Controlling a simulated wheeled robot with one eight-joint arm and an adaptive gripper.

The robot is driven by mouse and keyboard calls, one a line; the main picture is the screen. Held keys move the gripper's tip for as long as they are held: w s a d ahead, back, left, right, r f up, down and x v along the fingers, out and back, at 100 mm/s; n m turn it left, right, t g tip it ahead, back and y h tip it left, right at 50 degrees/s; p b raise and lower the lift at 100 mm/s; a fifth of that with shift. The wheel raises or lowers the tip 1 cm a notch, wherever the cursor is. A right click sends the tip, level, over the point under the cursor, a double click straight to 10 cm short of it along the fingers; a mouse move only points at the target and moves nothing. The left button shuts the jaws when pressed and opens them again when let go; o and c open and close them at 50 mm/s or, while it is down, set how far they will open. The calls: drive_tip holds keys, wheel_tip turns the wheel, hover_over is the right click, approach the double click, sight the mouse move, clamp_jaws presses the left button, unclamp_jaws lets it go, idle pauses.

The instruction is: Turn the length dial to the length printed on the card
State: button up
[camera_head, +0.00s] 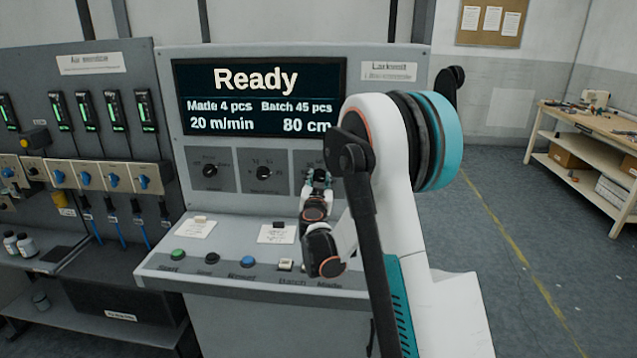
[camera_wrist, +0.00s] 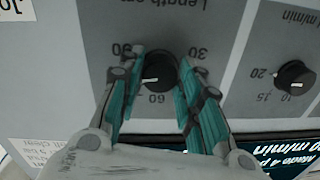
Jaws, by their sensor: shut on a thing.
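The length dial's black knob (camera_wrist: 160,68) shows in the wrist view on a grey panel whose lettering is upside down there. Its white mark points between the 60 and what looks like the 90. My gripper (camera_wrist: 161,60) has its teal fingers on both sides of the knob, shut on it. In the head view my gripper (camera_head: 319,178) is at the right-hand dial panel and hides most of that dial. The display (camera_head: 258,97) reads Ready, 20 m/min and 80 cm. Two cards (camera_head: 196,229) (camera_head: 276,234) lie on the console ledge; their print is too small to read.
The speed dial (camera_head: 264,172) and another dial (camera_head: 210,170) sit left of my gripper. Several push buttons (camera_head: 247,261) line the console front. A cabinet with blue levers (camera_head: 113,180) stands left. A workbench (camera_head: 585,125) is at the far right, with open floor before it.

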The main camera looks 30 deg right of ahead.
drive_tip(key=shift+m, duration=0.3)
drive_tip(key=m+b, duration=0.1)
drive_tip(key=m, duration=0.2)
drive_tip(key=shift+f+m, duration=0.1)
drive_tip(key=shift+m, duration=0.2)
drive_tip(key=shift+m+h, duration=0.3)
drive_tip(key=shift+m, duration=1.6)
drive_tip(key=o, duration=1.1)
drive_tip(key=shift+c, duration=0.2)
drive_tip(key=shift+a, duration=0.1)
drive_tip(key=v, duration=1.2)
